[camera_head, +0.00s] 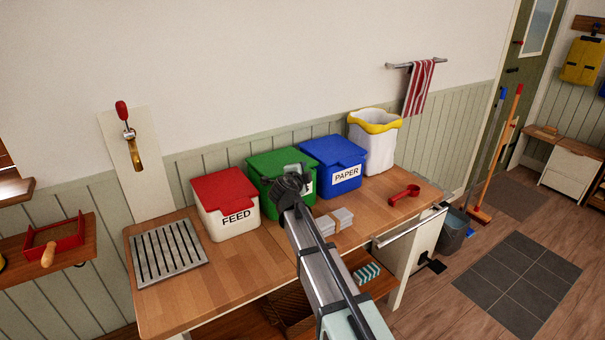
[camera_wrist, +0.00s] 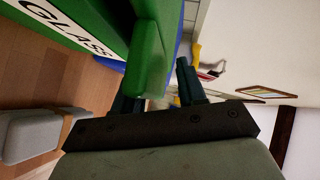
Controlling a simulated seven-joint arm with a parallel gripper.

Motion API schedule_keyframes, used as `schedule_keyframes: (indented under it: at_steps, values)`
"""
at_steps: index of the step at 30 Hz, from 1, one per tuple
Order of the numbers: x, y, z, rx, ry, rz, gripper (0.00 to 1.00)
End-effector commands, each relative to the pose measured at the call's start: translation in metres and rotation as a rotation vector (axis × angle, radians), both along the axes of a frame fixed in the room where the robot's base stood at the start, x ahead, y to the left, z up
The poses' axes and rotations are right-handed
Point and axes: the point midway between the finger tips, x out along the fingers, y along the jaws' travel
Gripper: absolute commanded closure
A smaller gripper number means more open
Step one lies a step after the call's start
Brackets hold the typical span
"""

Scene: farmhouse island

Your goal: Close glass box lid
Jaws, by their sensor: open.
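The green glass box (camera_head: 266,165) stands on the wooden counter between a red-lidded box and a blue box. In the wrist view its white GLASS label (camera_wrist: 75,25) shows at the upper left. Its green lid lip (camera_wrist: 150,45) reaches down between my fingers in that view. The lid lies roughly level in the head view; my gripper hides part of it, and I cannot tell whether it is fully shut. My gripper (camera_head: 291,178) is at the front right of the box. Its fingers (camera_wrist: 157,78) are apart, with the left one partly hidden by the green lip.
The red-lidded FEED box (camera_head: 228,200) is close on the left and the blue PAPER box (camera_head: 333,165) close on the right. Grey blocks (camera_head: 334,220) and a red scoop (camera_head: 404,194) lie in front. A metal rack (camera_head: 168,250) lies at the left. A white bin (camera_head: 378,143) stands behind.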

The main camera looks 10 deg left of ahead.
Motion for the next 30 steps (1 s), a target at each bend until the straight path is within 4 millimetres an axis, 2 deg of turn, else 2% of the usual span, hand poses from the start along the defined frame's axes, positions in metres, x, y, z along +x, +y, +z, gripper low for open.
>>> schedule_keyframes:
  at_steps: [5, 8, 21, 30]
  values:
    - [-0.012, -0.001, 0.003, 0.000, -0.001, 0.000, 0.60]
    - [-0.027, 0.000, 0.007, 0.000, -0.001, 0.001, 0.60]
    - [-0.106, 0.003, 0.029, 0.001, 0.001, 0.002, 0.60]
    - [-0.130, 0.005, 0.037, 0.000, 0.000, 0.001, 0.60]
